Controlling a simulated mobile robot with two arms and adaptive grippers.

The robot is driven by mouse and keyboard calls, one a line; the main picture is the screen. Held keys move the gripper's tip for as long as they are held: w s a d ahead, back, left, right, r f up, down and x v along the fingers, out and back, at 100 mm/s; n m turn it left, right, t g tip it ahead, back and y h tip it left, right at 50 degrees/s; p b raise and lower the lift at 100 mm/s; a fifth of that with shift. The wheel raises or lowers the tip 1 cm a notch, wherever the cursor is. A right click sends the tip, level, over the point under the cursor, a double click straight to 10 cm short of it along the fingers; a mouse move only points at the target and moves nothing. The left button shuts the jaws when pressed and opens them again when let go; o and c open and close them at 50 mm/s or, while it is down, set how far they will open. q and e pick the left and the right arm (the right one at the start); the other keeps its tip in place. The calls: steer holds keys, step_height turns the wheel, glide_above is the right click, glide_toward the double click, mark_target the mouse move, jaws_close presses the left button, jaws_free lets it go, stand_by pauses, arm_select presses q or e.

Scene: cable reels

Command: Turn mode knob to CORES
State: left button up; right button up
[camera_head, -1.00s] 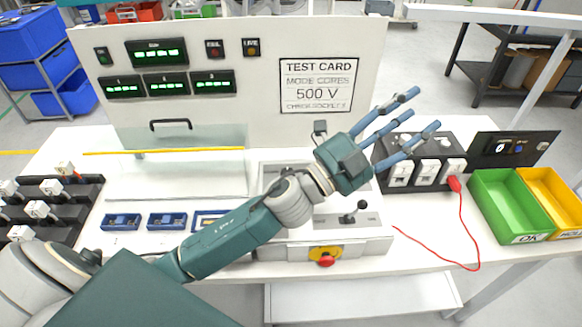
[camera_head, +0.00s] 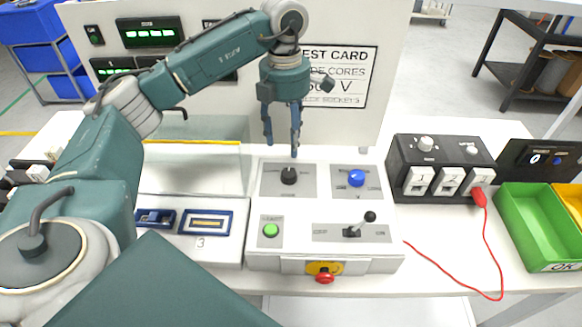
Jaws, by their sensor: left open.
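The grey control panel (camera_head: 330,216) carries a black knob (camera_head: 289,176) on its upper left plate and a blue knob (camera_head: 356,178) on its upper right plate. The plate lettering is too small to read, so I cannot tell from it which one is the mode knob or its setting. My left gripper (camera_head: 281,150) points down with its fingers apart and empty, just above and behind the black knob in the picture. I see no contact. My right gripper is not in view. The test card (camera_head: 350,77) shows MODE CORES and 500 V, partly covered by my left arm.
The panel also has a green button (camera_head: 270,230), a black lever (camera_head: 353,230) and a red stop button (camera_head: 324,278). To the right stand a black socket box (camera_head: 400,152) with a red plug (camera_head: 479,197) and cable, and a green bin (camera_head: 535,235).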

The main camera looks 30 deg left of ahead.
mark_target(289, 172)
arm_select(q)
steer(key=f+p, duration=0.1)
steer(key=f, duration=0.2)
steer(key=f+p, duration=0.1)
steer(key=f, duration=0.2)
steer(key=f+p, duration=0.1)
steer(key=f, duration=0.2)
steer(key=shift+s+d+f, duration=0.15)
steer(key=shift+s+d, duration=0.05)
steer(key=shift+d, duration=0.05)
steer(key=shift+f, duration=0.6)
steer(key=c, duration=1.2)
